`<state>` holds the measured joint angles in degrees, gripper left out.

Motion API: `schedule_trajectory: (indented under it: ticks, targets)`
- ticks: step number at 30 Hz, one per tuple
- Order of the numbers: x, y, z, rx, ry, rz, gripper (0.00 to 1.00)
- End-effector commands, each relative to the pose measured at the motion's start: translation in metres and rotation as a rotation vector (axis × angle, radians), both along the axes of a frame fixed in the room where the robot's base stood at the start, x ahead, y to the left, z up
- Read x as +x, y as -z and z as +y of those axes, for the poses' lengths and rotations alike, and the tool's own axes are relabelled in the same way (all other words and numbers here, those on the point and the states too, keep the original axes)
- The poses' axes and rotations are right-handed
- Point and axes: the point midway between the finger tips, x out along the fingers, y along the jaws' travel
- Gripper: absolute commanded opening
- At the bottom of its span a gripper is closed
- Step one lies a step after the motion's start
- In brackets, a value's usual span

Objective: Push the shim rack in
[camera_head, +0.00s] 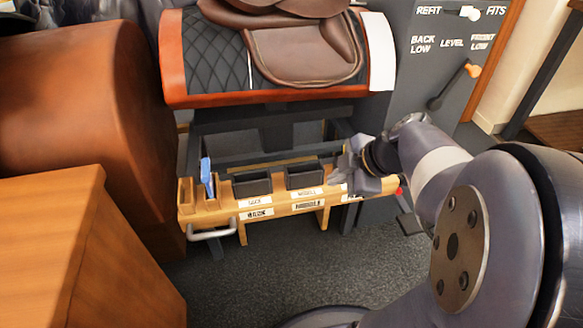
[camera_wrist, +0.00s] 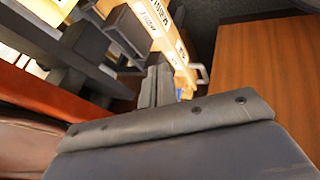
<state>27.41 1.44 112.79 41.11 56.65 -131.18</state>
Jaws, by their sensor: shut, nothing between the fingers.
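The shim rack (camera_head: 283,208) is a light wooden tray with labelled slots, pulled out below the saddle stand in the head view. Two dark bins sit in it, one at the middle (camera_head: 252,183) and one to its right (camera_head: 304,174). A blue piece (camera_head: 207,176) stands upright in a slot at the left. A metal handle (camera_head: 212,233) is on the front left. My gripper (camera_head: 340,176) is shut and empty at the rack's right part; contact cannot be told. In the wrist view the rack (camera_wrist: 176,50) lies beyond the shut fingers (camera_wrist: 157,88).
A brown saddle (camera_head: 305,50) on a quilted pad sits on the stand above the rack. A wooden cabinet (camera_head: 85,255) stands at the front left, with a rounded leather form (camera_head: 85,95) behind it. A grey panel (camera_head: 440,60) with sliders stands at the right. Carpet in front is clear.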

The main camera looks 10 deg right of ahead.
Motion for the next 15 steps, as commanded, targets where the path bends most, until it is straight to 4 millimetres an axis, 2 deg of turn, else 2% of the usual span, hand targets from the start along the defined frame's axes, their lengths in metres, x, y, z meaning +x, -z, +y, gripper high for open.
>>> schedule_trajectory:
  ticks: [5,15]
  targets:
    - [0.008,0.014,0.006,-0.002,-0.009,-0.004,0.00]
    - [0.040,0.073,0.033,-0.001,-0.009,0.000,0.00]
